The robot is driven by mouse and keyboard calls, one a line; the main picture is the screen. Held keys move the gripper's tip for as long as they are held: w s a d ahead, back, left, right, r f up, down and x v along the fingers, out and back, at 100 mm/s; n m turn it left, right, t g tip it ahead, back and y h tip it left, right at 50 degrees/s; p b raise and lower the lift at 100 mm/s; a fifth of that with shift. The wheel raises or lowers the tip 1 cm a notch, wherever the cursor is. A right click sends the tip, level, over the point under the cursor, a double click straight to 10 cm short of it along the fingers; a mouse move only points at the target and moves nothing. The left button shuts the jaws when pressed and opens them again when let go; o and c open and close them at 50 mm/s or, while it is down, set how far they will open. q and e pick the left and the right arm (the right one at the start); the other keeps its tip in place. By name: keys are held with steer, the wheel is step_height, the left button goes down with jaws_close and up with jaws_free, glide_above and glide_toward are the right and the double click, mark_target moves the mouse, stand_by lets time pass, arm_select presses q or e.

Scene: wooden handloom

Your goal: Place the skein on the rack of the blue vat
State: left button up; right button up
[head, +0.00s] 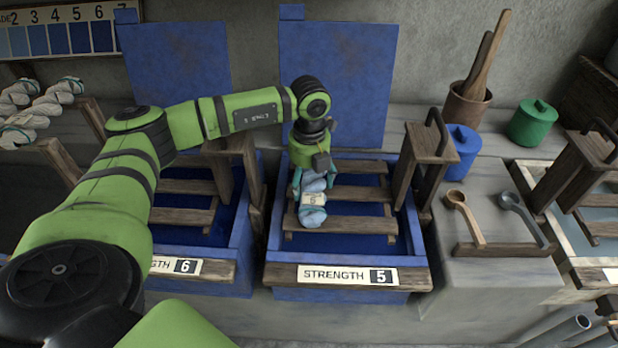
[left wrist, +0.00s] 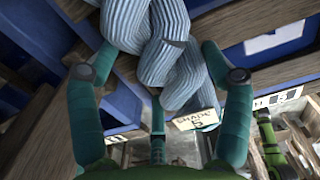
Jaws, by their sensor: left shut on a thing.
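The pale blue skein (head: 313,214) with a tag reading 5 is at the wooden rack (head: 352,222) of the blue vat labelled STRENGTH 5 (head: 347,275). My left gripper (head: 311,182) is shut on the skein's upper end from above. In the left wrist view the twisted skein (left wrist: 170,60) lies between the fingers of my left gripper (left wrist: 158,90), with its shade tag (left wrist: 195,120) hanging near the right finger. The skein overlaps the rack slats in the head view; I cannot tell whether it touches them.
A second blue vat labelled 6 (head: 243,255) stands on the left. Upright wooden posts with a handle (head: 428,160) flank the rack on the right.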

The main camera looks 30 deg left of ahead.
mark_target(309, 178)
arm_select(q)
steer(key=o, duration=1.3)
steer(key=shift+f, duration=0.1)
step_height(309, 178, up, 12)
steer(key=shift+r+b, duration=0.2)
steer(key=shift+b, duration=0.35)
